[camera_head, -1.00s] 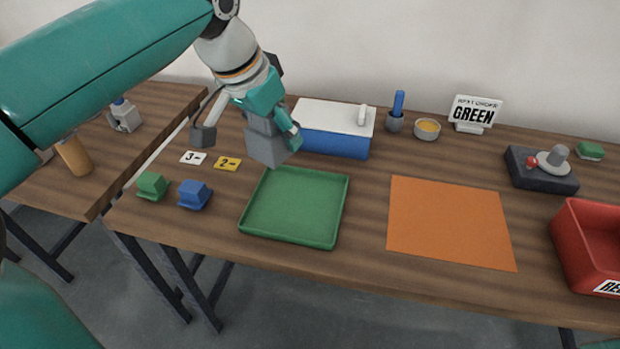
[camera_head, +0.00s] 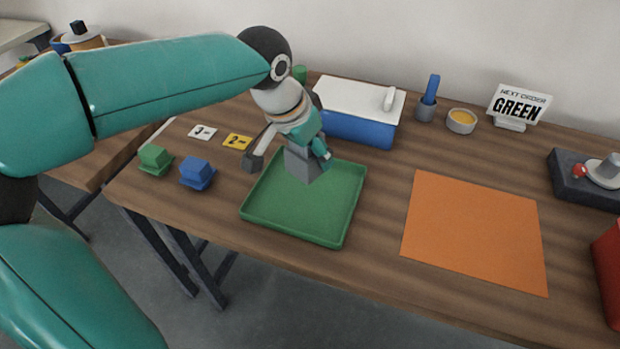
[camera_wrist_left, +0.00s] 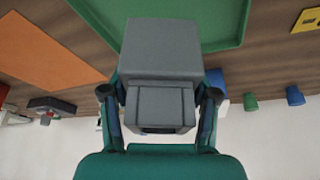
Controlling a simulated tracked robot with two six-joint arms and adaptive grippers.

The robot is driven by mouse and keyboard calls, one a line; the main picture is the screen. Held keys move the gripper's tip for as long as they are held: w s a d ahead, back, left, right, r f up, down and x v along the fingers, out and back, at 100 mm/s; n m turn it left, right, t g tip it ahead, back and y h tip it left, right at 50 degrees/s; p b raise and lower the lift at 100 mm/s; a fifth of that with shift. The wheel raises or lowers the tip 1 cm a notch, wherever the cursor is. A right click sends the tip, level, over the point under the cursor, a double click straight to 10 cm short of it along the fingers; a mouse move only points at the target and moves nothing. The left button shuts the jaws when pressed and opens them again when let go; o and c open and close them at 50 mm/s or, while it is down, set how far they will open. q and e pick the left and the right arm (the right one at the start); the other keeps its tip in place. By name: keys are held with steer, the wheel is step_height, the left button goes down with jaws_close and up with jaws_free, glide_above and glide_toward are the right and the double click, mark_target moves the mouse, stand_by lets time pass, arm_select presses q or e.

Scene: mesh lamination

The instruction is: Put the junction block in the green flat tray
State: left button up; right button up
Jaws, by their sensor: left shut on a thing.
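The junction block (camera_head: 303,166) is a grey stepped block. My left gripper (camera_head: 290,150) is shut on it and holds it over the back part of the green flat tray (camera_head: 290,232). In the left wrist view the block (camera_wrist_left: 160,60) fills the middle, between the two fingers of my left gripper (camera_wrist_left: 160,105). The green tray (camera_wrist_left: 205,25) lies behind it there. Whether the block touches the tray floor cannot be told. The tray is otherwise empty. My right gripper is not in view.
A green block (camera_head: 155,159) and a blue block (camera_head: 197,173) stand left of the tray. Number cards, one of them yellow (camera_head: 237,142), lie behind them. A blue box with a white lid (camera_head: 358,110) stands behind the tray. An orange mat (camera_head: 474,232) lies to the right.

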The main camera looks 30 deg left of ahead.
mark_target(297, 154)
arm_select(q)
steer(key=shift+f+b, duration=0.5)
steer(key=shift+f, duration=2.85)
steer(key=shift+f, duration=0.1)
steer(key=o, duration=1.4)
steer(key=shift+c, duration=0.2)
steer(key=shift+r, duration=0.2)
steer(key=p+v, duration=0.1)
steer(key=v, duration=1)
steer(key=shift+f+p, duration=0.1)
steer(key=shift+p, duration=0.3)
steer(key=shift+s+a+r, duration=0.1)
steer(key=shift+s+r, duration=0.2)
steer(key=shift+r, duration=0.2)
